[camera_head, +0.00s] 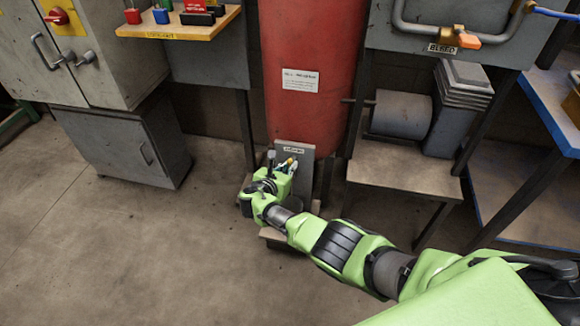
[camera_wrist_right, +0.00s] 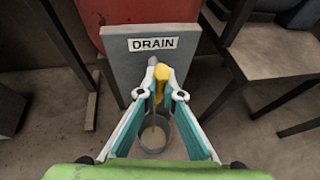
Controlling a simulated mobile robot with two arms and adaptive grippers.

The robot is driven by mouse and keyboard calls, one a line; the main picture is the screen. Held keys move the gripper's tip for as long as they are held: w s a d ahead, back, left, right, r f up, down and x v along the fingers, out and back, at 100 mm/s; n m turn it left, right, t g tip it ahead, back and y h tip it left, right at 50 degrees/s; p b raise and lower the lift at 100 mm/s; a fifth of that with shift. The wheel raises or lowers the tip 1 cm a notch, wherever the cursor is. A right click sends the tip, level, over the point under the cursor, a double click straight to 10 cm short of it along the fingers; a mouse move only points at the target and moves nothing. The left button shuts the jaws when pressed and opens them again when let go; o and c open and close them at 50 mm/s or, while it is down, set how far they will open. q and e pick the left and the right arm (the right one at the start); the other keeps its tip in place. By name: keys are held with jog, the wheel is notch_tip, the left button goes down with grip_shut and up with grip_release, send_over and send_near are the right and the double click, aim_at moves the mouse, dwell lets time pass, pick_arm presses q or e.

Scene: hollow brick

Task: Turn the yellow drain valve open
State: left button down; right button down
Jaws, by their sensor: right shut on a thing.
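The yellow drain valve (camera_wrist_right: 161,74) shows in the right wrist view, in front of a grey plate (camera_wrist_right: 130,62) labelled DRAIN. My right gripper (camera_wrist_right: 162,98) has its two fingertips on either side of the yellow handle, shut on it. In the head view my right gripper (camera_head: 283,170) is at the foot of the red tank, in front of the grey plate (camera_head: 303,160). The valve is mostly hidden there by the gripper. A round container (camera_wrist_right: 155,134) stands below the valve, between the fingers. My left gripper is not in view.
The red tank (camera_head: 310,60) rises behind the plate. A shelf (camera_head: 400,172) with a grey cylinder (camera_head: 400,114) stands to the right, its legs close to my arm. A grey cabinet (camera_head: 125,145) is at left. The floor at front left is clear.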

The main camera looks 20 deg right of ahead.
jog(key=c, duration=2.2)
grip_release()
jog(key=shift+o, duration=0.2)
jog(key=shift+a, duration=0.1)
jog(key=v, duration=1.2)
jog(key=shift+f, duration=0.15)
